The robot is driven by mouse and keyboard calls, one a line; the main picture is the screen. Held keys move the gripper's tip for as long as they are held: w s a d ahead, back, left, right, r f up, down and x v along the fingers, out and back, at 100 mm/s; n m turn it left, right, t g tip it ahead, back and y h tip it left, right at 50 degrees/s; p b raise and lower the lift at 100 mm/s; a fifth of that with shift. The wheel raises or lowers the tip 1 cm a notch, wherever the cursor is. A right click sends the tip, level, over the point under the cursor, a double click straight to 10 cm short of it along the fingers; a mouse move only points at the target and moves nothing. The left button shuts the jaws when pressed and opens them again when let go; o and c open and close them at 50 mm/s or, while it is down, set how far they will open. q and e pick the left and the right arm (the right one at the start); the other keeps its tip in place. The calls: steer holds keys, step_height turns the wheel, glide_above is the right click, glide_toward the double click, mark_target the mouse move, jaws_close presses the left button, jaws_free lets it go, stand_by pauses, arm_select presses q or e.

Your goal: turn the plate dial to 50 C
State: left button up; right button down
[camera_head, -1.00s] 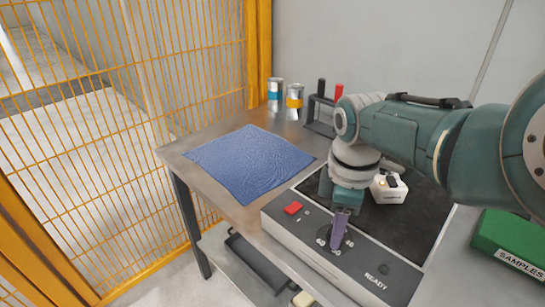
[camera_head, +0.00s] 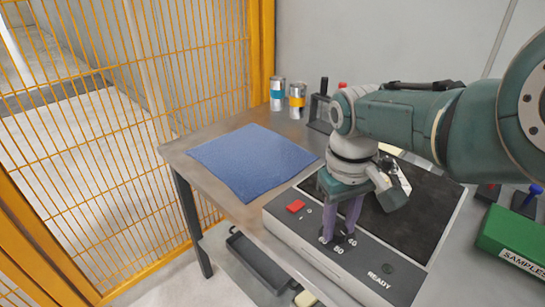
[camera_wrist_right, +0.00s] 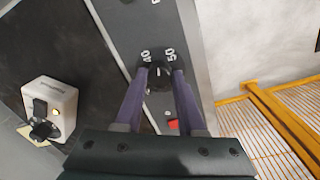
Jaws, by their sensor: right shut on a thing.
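The plate dial is a small black knob (camera_wrist_right: 160,76) on the grey front panel of the hot plate (camera_head: 365,268). The numbers 40 and 50 show beside it in the right wrist view. A small white mark on the knob points roughly between 40 and 50; I cannot tell exactly where. My right gripper (camera_head: 340,236) points down at the dial, its two purple fingers (camera_wrist_right: 159,80) shut on the knob from both sides. In the head view the fingers hide most of the knob, with 60, 50 and 40 around it. My left gripper is not in view.
A red button (camera_head: 295,206) is left of the dial. A white box with a black knob (camera_wrist_right: 45,108) sits on the dark plate top. A blue cloth (camera_head: 252,160), cans (camera_head: 297,97), a rack (camera_head: 319,112) and a green SAMPLES box (camera_head: 512,236) are nearby. Yellow fencing (camera_head: 90,130) stands left.

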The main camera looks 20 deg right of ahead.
mark_target(336, 228)
steer(key=m, duration=0.4)
steer(key=shift+b, duration=0.3)
steer(key=shift+m, duration=1.4)
steer(key=c, duration=0.5)
jaws_free()
steer(key=r+p, duration=0.3)
steer(key=r, duration=0.2)
steer(key=r+p, duration=0.4)
steer(key=r, duration=0.1)
steer(key=shift+w+a, duration=0.2)
